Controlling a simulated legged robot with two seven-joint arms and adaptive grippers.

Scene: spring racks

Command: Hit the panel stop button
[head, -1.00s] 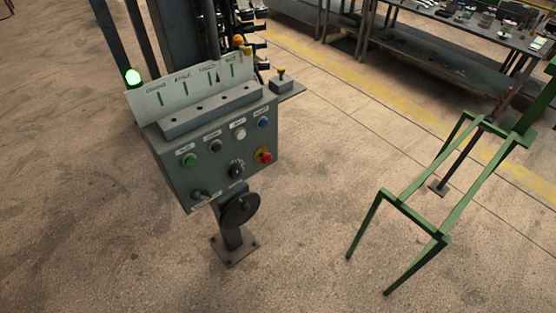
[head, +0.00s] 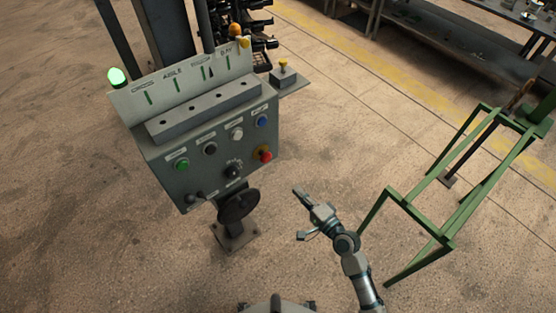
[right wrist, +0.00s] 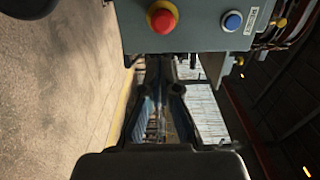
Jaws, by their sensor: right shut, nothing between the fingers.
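The grey control panel (head: 205,165) stands on a post in the head view. Its red stop button (head: 266,156) on a yellow base is at the lower right of the panel face. In the right wrist view the stop button (right wrist: 162,18) shows at the top, beyond the fingertips. My right gripper (head: 298,193) is shut and empty, below and to the right of the panel, apart from the button. In the right wrist view its fingers (right wrist: 160,62) come together below the button. My left gripper is not in view.
The panel also has a green button (head: 181,164), a blue button (head: 262,121), a white button (head: 237,132) and a black handwheel (head: 238,205) below. A green metal frame (head: 425,216) stands to the right. The floor between is clear.

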